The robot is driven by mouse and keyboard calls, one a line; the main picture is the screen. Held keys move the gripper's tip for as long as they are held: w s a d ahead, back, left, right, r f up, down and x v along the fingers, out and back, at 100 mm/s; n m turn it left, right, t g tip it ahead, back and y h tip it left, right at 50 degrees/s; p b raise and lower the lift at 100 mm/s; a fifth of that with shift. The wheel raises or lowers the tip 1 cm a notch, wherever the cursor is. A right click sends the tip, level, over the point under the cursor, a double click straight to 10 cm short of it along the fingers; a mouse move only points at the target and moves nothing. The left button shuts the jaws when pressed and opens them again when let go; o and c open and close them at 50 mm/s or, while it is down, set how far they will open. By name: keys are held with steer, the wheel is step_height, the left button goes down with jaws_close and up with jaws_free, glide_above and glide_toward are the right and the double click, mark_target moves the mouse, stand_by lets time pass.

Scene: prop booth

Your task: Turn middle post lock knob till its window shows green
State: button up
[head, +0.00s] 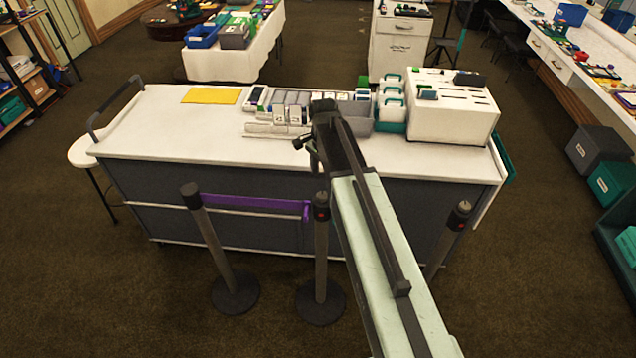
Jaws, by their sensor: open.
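The middle post (321,255) stands upright on a round dark base in front of the counter. Its dark head (321,206) has a small red spot on it; the knob's shape and the window are too small to tell apart, and no green shows there. A purple belt (258,203) runs from the left post (212,240) to the middle post's head. My gripper (306,155) is open and empty. In the picture it appears above the middle post's head, apart from it, over the counter's front part. My arm comes in from the lower right.
The white counter (160,130) stands behind the posts, with a yellow sheet (211,96), small devices and a white slotted box (452,108) on top. The right post (447,238) is partly hidden by my arm. Open carpet lies in front at left and right.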

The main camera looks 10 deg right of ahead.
mark_target(321, 194)
step_height(321, 194, down, 8)
steer(key=b, duration=0.8)
steer(key=shift+f, duration=0.2)
steer(key=shift+s+r, duration=0.1)
steer(key=shift+r, duration=0.05)
steer(key=shift+c, duration=0.4)
jaws_close()
steer(key=shift+a, duration=0.25)
steer(key=shift+d+r, duration=0.1)
